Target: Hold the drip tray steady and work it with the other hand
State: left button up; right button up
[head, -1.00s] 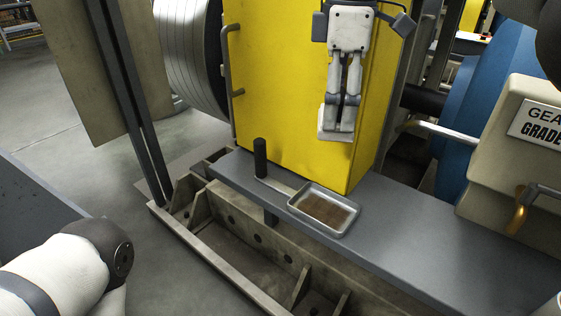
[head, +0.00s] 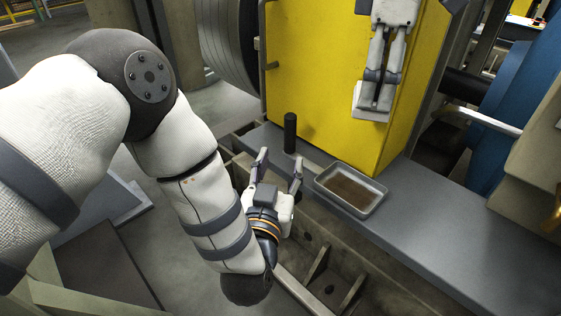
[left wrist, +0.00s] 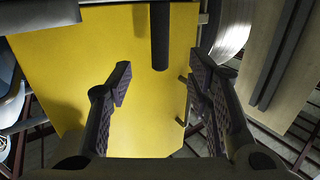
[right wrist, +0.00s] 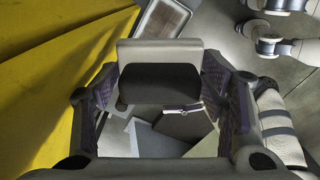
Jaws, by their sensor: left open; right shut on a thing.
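The drip tray is a shallow metal pan (head: 374,205) with a brown bottom, lying on the grey ledge. In the left wrist view the handle (left wrist: 160,38) shows beyond the gap between the fingers. My right gripper (head: 375,88) points down above and behind the tray, shut on a pale block (head: 371,107). In the right wrist view the block (right wrist: 172,50) has a dark part below it, and the tray (right wrist: 160,27) shows past it.
A yellow cabinet (head: 312,75) stands close behind the handle and tray. The grey ledge (head: 445,222) is clear to the right of the tray. A steel frame with ribs (head: 322,275) lies below its front edge. A blue drum (head: 495,130) is at the right.

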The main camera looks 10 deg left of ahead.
aim_at(289, 135)
pick_arm(q)
jog(key=w, duration=1.2)
jog(key=shift+d+r, duration=0.1)
jog(key=shift+d, duration=0.15)
grip_shut()
dwell(0.6)
